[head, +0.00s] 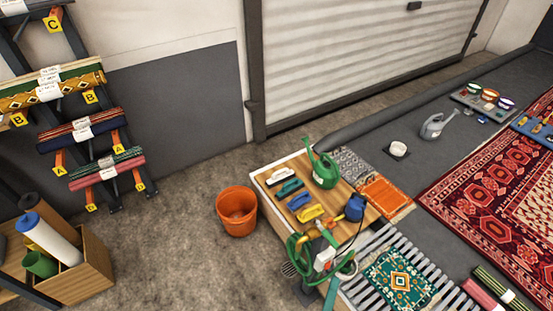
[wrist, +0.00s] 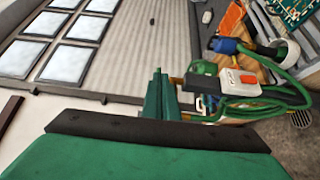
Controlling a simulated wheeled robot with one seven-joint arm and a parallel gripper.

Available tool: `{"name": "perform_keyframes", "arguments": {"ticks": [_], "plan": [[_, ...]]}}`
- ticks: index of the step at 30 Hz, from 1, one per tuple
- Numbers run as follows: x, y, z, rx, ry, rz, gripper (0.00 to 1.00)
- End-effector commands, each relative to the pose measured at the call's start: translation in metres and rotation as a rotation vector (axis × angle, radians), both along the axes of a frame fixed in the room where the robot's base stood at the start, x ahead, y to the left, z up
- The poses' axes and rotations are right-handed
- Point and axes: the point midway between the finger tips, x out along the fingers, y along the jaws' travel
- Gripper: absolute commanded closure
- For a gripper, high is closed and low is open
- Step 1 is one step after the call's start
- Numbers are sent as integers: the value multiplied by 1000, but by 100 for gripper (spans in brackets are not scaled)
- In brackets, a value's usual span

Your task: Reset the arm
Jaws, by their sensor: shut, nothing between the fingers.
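My gripper (wrist: 160,92) shows in the wrist view, its green fingers together and empty beyond a dark bar and a broad green housing. It points toward a pale shutter or door with window panes. I cannot make out my gripper surely in the head view.
A wooden bench (head: 268,180) carries a green watering can (head: 323,171), brushes and the hose. An orange bucket (head: 237,211) stands left of it. A rack (head: 75,150) of rolled rugs and a wooden bin (head: 88,268) are at left. Bare floor (head: 175,225) lies between.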

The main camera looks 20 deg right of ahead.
Motion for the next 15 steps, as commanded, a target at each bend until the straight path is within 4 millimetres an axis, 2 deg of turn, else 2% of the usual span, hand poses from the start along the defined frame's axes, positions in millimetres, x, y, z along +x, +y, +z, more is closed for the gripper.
{"name": "perform_keyframes", "arguments": {"ticks": [5,8,12,15], "plan": [[-5,6,-7,44,12,18,100],[-15,23,-22,153,32,61,100],[-39,68,-45,396,54,154,100],[-56,107,-50,581,50,222,100]]}}
